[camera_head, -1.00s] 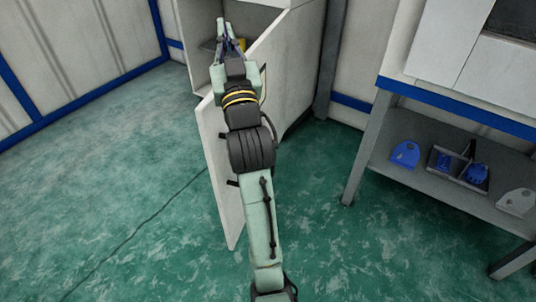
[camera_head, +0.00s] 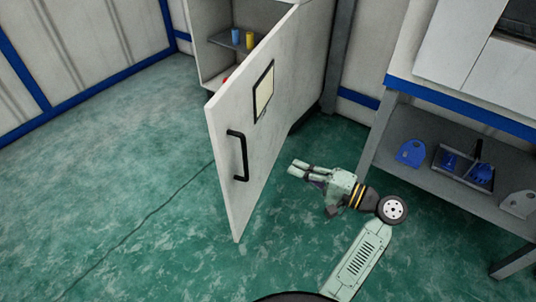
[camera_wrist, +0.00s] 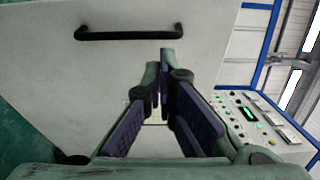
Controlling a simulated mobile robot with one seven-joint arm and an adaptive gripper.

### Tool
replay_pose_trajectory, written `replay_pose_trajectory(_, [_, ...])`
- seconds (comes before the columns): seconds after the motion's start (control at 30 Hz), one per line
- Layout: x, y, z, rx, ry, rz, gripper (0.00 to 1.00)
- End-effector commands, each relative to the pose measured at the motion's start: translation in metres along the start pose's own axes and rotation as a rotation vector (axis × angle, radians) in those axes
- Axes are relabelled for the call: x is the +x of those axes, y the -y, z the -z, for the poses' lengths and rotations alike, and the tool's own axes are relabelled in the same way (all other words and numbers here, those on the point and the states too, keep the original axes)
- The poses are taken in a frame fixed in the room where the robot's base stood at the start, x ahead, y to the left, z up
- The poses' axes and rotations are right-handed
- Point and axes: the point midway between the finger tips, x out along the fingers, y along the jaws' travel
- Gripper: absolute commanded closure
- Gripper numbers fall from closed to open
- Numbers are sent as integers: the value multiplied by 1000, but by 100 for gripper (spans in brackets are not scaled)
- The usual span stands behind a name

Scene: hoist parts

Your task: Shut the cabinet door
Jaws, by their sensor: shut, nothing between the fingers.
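The white cabinet door (camera_head: 288,85) stands wide open, swung out from the grey-white cabinet (camera_head: 207,20). Its outer face carries a black handle (camera_head: 243,156) and a framed label (camera_head: 263,91). The handle also shows across the top of the wrist view (camera_wrist: 128,33), on the door face (camera_wrist: 95,85). My gripper (camera_head: 296,169) is on the outer side of the door, right of the handle and low in the picture. It points at the door face with its fingers shut and empty. In the wrist view the fingertips (camera_wrist: 159,66) meet in front of the door; contact cannot be told.
A blue cup (camera_head: 236,36) and a yellow cup (camera_head: 250,40) stand on a shelf inside the cabinet, with something red below. A workbench (camera_head: 460,111) with parts on its lower shelf (camera_head: 430,185) stands on the right. The green floor left of the door is clear.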

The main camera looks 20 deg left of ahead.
Motion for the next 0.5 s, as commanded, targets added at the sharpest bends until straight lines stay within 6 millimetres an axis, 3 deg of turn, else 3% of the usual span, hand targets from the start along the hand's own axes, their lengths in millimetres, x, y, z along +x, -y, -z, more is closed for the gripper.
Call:
replay_pose_trajectory(0.17, [26, 1, -2, 0, 5, -1, 100])
replay_pose_trajectory(0.5, [98, 2, -1, 0, 4, -1, 100])
